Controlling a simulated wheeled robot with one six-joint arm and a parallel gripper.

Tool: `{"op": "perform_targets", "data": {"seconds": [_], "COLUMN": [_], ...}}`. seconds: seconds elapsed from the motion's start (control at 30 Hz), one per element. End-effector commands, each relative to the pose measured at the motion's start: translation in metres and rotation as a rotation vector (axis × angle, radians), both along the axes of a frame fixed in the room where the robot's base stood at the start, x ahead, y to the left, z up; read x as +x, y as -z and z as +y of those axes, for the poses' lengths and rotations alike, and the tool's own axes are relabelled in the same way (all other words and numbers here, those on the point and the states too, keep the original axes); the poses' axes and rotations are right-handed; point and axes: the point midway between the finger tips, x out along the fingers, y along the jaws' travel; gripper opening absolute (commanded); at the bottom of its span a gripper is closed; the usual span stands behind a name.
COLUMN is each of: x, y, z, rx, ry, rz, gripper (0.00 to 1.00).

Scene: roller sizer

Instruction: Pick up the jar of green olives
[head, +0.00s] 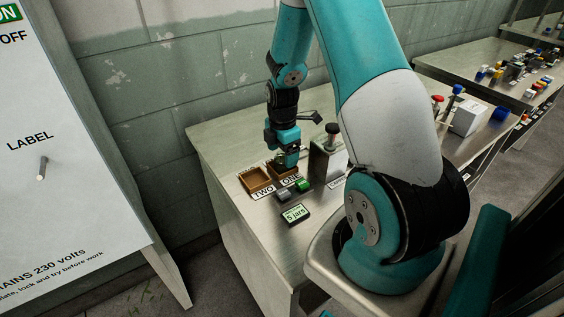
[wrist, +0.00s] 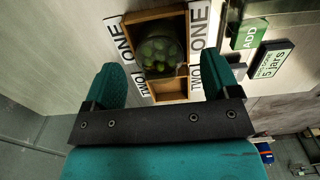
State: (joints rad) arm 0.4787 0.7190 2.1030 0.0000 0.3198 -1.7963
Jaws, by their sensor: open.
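The jar of green olives (wrist: 158,50) shows in the wrist view from above, in the wooden tray compartment (wrist: 150,14) by the ONE labels. Green olives show through its glass. My gripper (wrist: 163,72) is open, with one teal finger on each side of the tray's lower part in the picture. The jar lies between and slightly beyond the fingertips, and nothing is held. In the head view my gripper (head: 288,160) is over the compartment marked ONE, and the jar is not clearly visible there. The compartment marked TWO (head: 257,180) looks empty.
A green ADD button (wrist: 249,34) and a display reading 5 jars (wrist: 271,60) are to the right in the wrist view. In the head view a grey box-like machine (head: 325,160) stands close right of my gripper. The table's (head: 225,150) left end is clear.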

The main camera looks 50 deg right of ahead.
Motion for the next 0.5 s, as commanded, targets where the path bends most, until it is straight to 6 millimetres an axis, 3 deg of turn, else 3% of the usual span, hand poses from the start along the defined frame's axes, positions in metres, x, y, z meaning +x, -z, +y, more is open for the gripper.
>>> {"op": "perform_targets", "data": {"seconds": [0.2,0.43,0.5], "x": [0.000,0.001,0.000], "y": [0.025,0.026,0.026], "z": [0.000,-0.001,-0.001], "rx": [0.000,0.000,0.000], "ry": [0.000,0.000,0.000], "rz": [0.001,-0.001,-0.001], "gripper": [0.82,0.82,0.68]}}
